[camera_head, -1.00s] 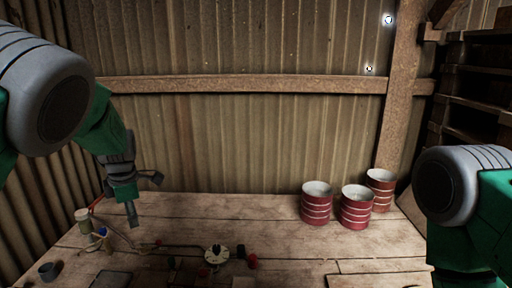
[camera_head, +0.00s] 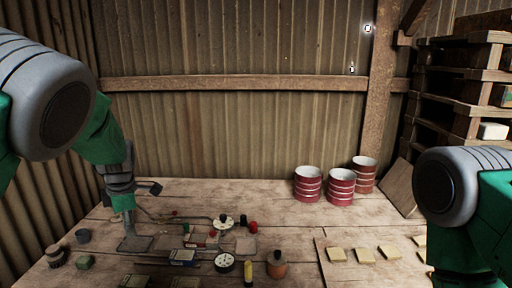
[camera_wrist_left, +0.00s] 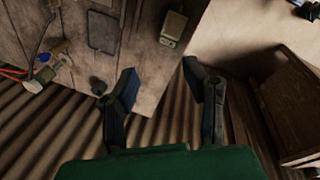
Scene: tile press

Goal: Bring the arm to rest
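My left arm comes in from the left in the head view. Its gripper (camera_head: 134,206) hangs over the left part of the wooden table (camera_head: 290,215), fingers apart. In the left wrist view the two dark fingers of this gripper (camera_wrist_left: 160,72) are spread, with nothing between them; the table's edge and corrugated wall show beyond. A flat grey plate (camera_head: 135,243) appears just below the gripper in the head view; I cannot tell the gap. Of my right arm only the upper part shows at the right; its gripper is out of view.
Three red-striped cans (camera_head: 341,187) stand at the back right. Small parts, a dial (camera_head: 224,263) and an orange-brown pot (camera_head: 277,264) crowd the front middle. Pale tiles (camera_head: 365,256) lie front right. A wooden shelf (camera_head: 462,107) stands right. The table's back middle is fairly clear.

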